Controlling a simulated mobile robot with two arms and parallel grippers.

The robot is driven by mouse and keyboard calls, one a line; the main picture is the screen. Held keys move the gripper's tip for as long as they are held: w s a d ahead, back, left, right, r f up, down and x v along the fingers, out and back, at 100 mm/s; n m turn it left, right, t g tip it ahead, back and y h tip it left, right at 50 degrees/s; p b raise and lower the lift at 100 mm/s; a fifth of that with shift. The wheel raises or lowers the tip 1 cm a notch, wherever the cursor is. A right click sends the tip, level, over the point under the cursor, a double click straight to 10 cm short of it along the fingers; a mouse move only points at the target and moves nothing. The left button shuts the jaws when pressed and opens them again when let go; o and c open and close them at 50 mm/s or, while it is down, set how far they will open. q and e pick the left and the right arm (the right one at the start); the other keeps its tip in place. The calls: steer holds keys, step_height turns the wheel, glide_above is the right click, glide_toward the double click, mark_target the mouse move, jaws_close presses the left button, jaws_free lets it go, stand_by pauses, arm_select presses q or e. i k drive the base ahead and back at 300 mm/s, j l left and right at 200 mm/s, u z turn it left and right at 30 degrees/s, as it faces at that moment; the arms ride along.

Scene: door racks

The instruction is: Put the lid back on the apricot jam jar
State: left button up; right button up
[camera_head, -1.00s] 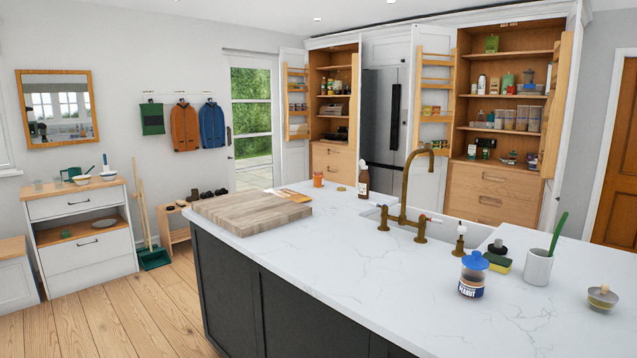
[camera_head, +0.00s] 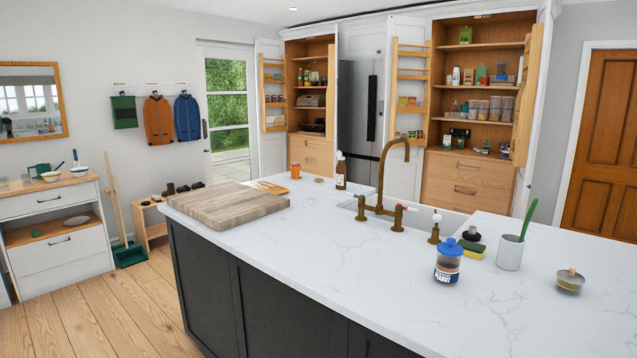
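A small orange jar (camera_head: 295,170) stands upright at the far edge of the white island counter, behind the wooden chopping board. It looks like the apricot jam jar, but its label is too small to read. A small flat gold-brown disc (camera_head: 319,180) lies on the counter just right of the jar, apart from it. It looks like the lid. Neither of my grippers is in view.
A chopping board (camera_head: 226,205) lies on the island's left end. A brown bottle (camera_head: 341,172), the brass tap (camera_head: 390,185), a blue-lidded peanut jar (camera_head: 448,262) and a white cup (camera_head: 510,252) stand further right. Wooden floor (camera_head: 110,310) is clear left of the island.

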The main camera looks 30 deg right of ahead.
mark_target(296, 169)
steer(key=i+j+u, duration=0.25)
steer(key=i, duration=0.45)
steer(key=i+l+u, duration=0.15)
steer(key=i+u, duration=0.15)
steer(key=i, duration=2.8)
steer(key=i+l+z, duration=0.2)
steer(key=i, duration=0.35)
steer(key=i+j+z, duration=0.2)
steer(key=i, duration=0.4)
steer(key=i+z, duration=0.25)
steer(key=i, duration=0.35)
steer(key=i+j+z, duration=0.2)
steer(key=i, duration=0.35)
steer(key=i+l+z, duration=0.15)
steer(key=i+z, duration=1)
steer(key=i+j+z, duration=0.25)
steer(key=i+z, duration=0.15)
steer(key=i+l+z, duration=0.1)
steer(key=i+z, duration=0.3)
steer(key=i, duration=0.45)
steer(key=i+j+z, duration=0.15)
steer(key=i+z, duration=0.2)
steer(key=i, duration=0.5)
steer(key=i+z, duration=0.5)
steer(key=i+j+z, duration=0.25)
steer(key=z, duration=0.25)
steer(key=i+j+z, duration=0.8)
steer(key=z, duration=0.2)
steer(key=j, duration=0.1)
